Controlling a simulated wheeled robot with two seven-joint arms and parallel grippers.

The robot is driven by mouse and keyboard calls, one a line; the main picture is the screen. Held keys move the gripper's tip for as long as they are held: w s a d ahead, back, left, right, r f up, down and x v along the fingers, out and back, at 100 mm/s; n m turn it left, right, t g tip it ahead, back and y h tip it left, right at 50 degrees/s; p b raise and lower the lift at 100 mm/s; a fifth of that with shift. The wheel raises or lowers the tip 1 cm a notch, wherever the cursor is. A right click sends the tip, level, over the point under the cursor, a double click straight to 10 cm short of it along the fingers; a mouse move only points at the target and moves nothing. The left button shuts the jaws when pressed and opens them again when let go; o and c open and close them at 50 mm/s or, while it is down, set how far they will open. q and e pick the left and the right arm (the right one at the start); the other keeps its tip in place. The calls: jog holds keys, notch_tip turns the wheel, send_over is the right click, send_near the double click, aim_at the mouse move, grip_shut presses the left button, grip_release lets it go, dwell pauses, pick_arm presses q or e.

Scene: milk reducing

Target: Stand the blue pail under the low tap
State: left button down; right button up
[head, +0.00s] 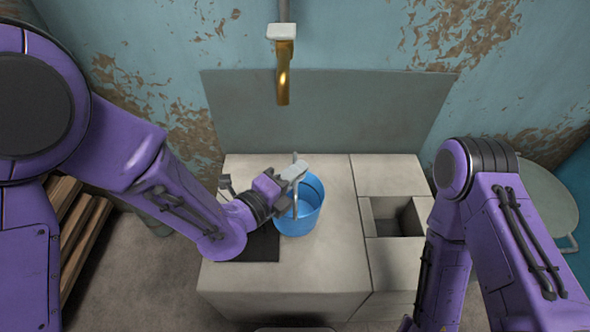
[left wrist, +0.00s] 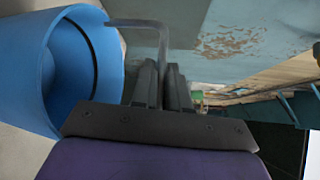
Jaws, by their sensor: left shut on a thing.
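The blue pail (head: 303,212) is at the middle of the pale stone counter, upright, with its open mouth up. I cannot tell whether its base touches the counter. My left gripper (head: 292,174) is at the pail's rim on its left and far side, shut on the pail's thin grey handle. In the left wrist view the handle (left wrist: 138,23) runs into the closed fingers (left wrist: 160,82), and the pail (left wrist: 45,70) is beside them. A brass tap (head: 283,82) comes down from the wall above and behind the pail. My right gripper is out of view.
The counter (head: 325,265) is clear in front of the pail. A dark mat (head: 258,247) lies left of it, and a square basin (head: 398,216) is sunk to its right. A grey splash panel (head: 330,115) stands behind. Wooden slats (head: 85,235) are at the left.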

pick_arm(q)
jog(key=shift+f, duration=0.75)
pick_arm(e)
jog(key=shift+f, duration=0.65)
pick_arm(q)
jog(key=shift+f+b, duration=0.15)
jog(key=shift+b, duration=0.25)
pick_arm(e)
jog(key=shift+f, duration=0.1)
pick_arm(q)
jog(key=c, duration=1.1)
grip_release()
jog(key=shift+o, duration=0.2)
